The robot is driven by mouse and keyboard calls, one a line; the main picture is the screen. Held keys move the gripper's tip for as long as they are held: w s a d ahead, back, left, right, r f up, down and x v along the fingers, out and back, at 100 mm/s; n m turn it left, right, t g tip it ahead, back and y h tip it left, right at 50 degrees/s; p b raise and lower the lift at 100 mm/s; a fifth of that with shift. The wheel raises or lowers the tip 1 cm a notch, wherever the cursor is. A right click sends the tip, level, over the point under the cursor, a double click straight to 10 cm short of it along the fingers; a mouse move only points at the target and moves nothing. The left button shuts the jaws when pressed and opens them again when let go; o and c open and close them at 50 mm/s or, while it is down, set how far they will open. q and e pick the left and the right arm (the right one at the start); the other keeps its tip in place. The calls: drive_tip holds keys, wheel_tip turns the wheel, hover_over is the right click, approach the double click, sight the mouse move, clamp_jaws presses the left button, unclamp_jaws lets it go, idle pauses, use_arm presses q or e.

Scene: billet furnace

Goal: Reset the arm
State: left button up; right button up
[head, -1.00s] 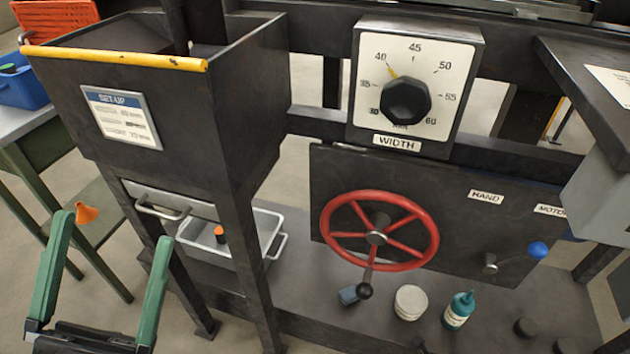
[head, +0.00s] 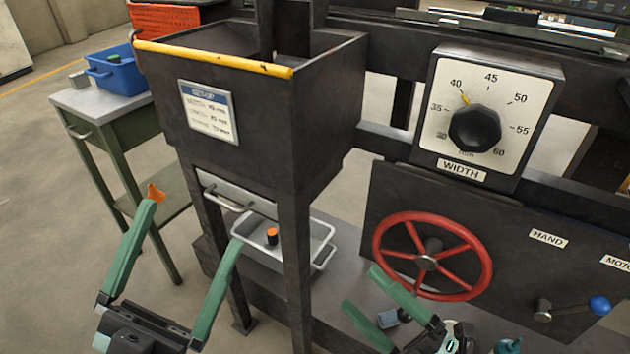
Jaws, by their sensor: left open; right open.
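My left gripper (head: 193,220) is open, with its two green fingers spread wide in front of the black hopper's legs. Nothing shows between them. A small orange piece (head: 155,193) shows at its left fingertip; I cannot tell whether it touches the finger. My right gripper (head: 360,288) is open at the bottom middle, fingers pointing up-left. It overlaps the lower left of the red handwheel (head: 427,262) in the picture; contact cannot be told. The arms behind both grippers are mostly out of frame.
The black hopper (head: 255,125) with a yellow front bar stands above a grey tray (head: 325,230) holding a dark, orange-topped piece (head: 271,236). The WIDTH dial (head: 490,115) and blue-knobbed lever (head: 598,305) are right. A bench (head: 75,100) with a blue bin (head: 118,75) stands left.

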drive_tip(key=s+d+r+m+t+h+p, duration=0.15)
drive_tip(key=r+m+t, duration=0.25)
drive_tip(key=r+m, duration=0.4)
drive_tip(key=s+d+r+m+t+h+p, duration=0.15)
drive_tip(key=d+r+m+t, duration=0.35)
drive_tip(key=r, duration=0.6)
use_arm(q)
drive_tip(key=w+a+f+n+g+y+p, duration=0.4)
drive_tip(key=w+f+n+y+p, duration=0.5)
drive_tip(key=p, duration=0.6)
use_arm(e)
drive_tip(key=w+f+m+g+h, duration=0.6)
drive_tip(key=f+m+h, duration=0.1)
drive_tip(key=f, duration=0.1)
use_arm(q)
drive_tip(key=s+f+n+g+y+p, duration=0.1)
drive_tip(key=s+f+g+y+p, duration=0.3)
drive_tip(key=s+f+g+p, duration=0.3)
drive_tip(key=s+g+p, duration=0.1)
drive_tip(key=s+p, duration=0.2)
drive_tip(key=p, duration=0.2)
drive_tip(key=shift+s+a, duration=0.2)
drive_tip(key=shift+s, duration=0.05)
use_arm(e)
drive_tip(key=s+d+f+m+g+h, duration=0.2)
drive_tip(key=s+f+g, duration=0.6)
drive_tip(key=s+f, duration=0.1)
drive_tip(key=shift+f+h, duration=0.15)
drive_tip(key=shift+h, duration=0.25)
drive_tip(key=shift+d, duration=0.1)
